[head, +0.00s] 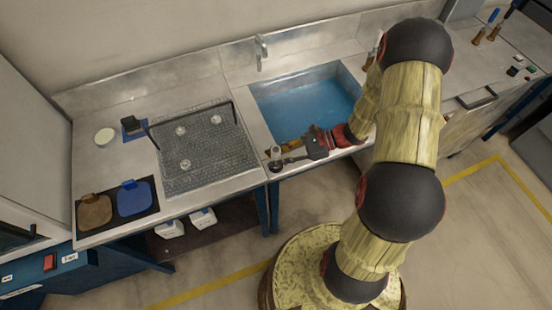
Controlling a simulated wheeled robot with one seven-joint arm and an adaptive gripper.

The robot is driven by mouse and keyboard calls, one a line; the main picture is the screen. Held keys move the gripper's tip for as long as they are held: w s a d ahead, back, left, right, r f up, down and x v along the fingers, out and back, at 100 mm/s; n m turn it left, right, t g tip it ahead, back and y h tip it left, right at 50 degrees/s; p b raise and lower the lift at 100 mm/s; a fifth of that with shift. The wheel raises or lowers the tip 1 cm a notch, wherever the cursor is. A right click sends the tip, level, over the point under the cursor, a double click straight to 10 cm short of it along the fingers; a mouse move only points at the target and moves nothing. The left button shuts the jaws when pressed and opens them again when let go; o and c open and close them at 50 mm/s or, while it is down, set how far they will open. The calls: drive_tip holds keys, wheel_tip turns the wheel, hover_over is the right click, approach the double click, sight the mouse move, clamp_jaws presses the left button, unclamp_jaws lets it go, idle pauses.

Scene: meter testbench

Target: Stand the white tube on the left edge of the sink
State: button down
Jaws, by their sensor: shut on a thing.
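The sink (355,72) is a steel basin with blue water, set in the metal counter right of the perforated plate. My gripper (277,159) reaches leftward along the sink's front rim, with its fingertips near the front left corner of the sink. It is shut on the white tube (275,150), a small pale piece showing upright at the fingertips. The tube's lower part is hidden by the fingers, and I cannot tell whether its base touches the counter. The sink's left edge (254,115) is a bare metal strip behind the tube.
A perforated metal plate (205,150) with a dark handle and several small round fittings lies left of the sink. A faucet (261,52) stands behind the sink. Brown and blue pads (134,198), a white round dish (104,137) and a dark block (131,124) are farther left.

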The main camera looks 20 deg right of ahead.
drive_tip(key=shift+f, duration=0.25)
drive_tip(key=shift+f, duration=0.15)
drive_tip(key=c, duration=1.7)
unclamp_jaws()
drive_tip(key=shift+o, duration=0.6)
